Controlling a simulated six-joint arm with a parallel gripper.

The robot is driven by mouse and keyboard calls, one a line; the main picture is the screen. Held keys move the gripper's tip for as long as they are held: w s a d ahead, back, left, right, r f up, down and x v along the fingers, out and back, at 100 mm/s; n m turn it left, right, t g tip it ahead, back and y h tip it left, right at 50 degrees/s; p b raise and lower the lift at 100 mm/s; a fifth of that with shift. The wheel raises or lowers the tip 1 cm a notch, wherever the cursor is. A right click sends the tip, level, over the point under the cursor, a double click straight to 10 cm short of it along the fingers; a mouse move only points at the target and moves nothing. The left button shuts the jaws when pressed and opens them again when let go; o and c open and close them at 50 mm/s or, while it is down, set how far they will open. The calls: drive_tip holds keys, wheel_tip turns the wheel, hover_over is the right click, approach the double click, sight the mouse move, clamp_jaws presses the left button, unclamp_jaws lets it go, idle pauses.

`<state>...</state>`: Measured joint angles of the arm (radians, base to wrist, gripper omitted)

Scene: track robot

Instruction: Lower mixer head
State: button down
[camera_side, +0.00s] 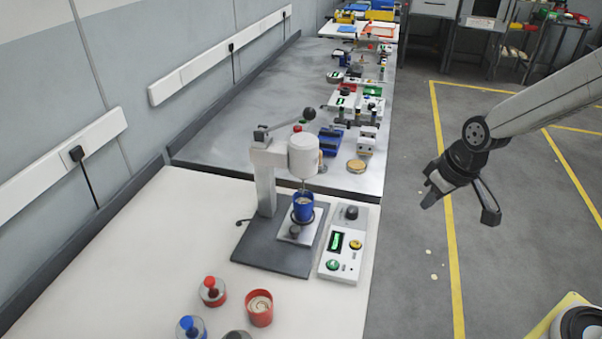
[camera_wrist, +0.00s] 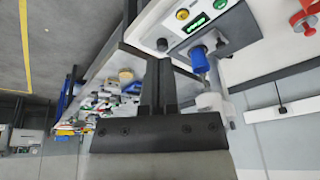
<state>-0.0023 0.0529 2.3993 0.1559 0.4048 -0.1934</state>
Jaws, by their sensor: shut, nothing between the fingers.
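The mixer stands on the white table in the side view, with a white cylindrical head (camera_side: 303,156) on a post above a dark base plate (camera_side: 262,246). A lever with a black ball knob (camera_side: 309,114) slants up above the head. A blue cup (camera_side: 303,208) stands under the head, and a thin stirrer reaches down to about its rim. My gripper (camera_side: 430,199) is shut and empty, in the air right of the mixer and beyond the table edge. In the wrist view its fingers (camera_wrist: 158,85) are together; the blue cup (camera_wrist: 199,60) and part of the mixer show beyond them.
A control box (camera_side: 343,245) with a lit display stands right of the mixer. A red cup (camera_side: 259,307) and lidded jars (camera_side: 212,291) stand in front. A grey bench (camera_side: 225,125) behind holds several devices. Floor right of the table is open.

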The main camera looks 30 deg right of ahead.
drive_tip(key=w+a+r+n+t+y, duration=0.2)
drive_tip(key=w+a+r+n+y, duration=0.1)
drive_tip(key=w+r, duration=0.7)
drive_tip(key=w+a+r+n+t+y, duration=0.2)
drive_tip(key=w+a+r, duration=0.3)
drive_tip(key=w+r, duration=0.5)
drive_tip(key=w+n+y, duration=0.1)
drive_tip(key=w, duration=0.2)
drive_tip(key=shift+w+a+t, duration=0.15)
drive_tip(key=shift+a+t, duration=0.15)
drive_tip(key=shift+a, duration=0.1)
drive_tip(key=shift+a+f, duration=0.1)
hover_over(286, 122)
drive_tip(key=d, duration=0.2)
wheel_tip(286, 122, down, 6)
drive_tip(key=shift+s+d+f, duration=0.35)
drive_tip(key=shift+s+f, duration=0.2)
drive_tip(key=shift+s, duration=0.1)
drive_tip(key=shift+s+d+f, duration=0.35)
drive_tip(key=shift+s+f, duration=0.15)
drive_tip(key=shift+s, duration=0.1)
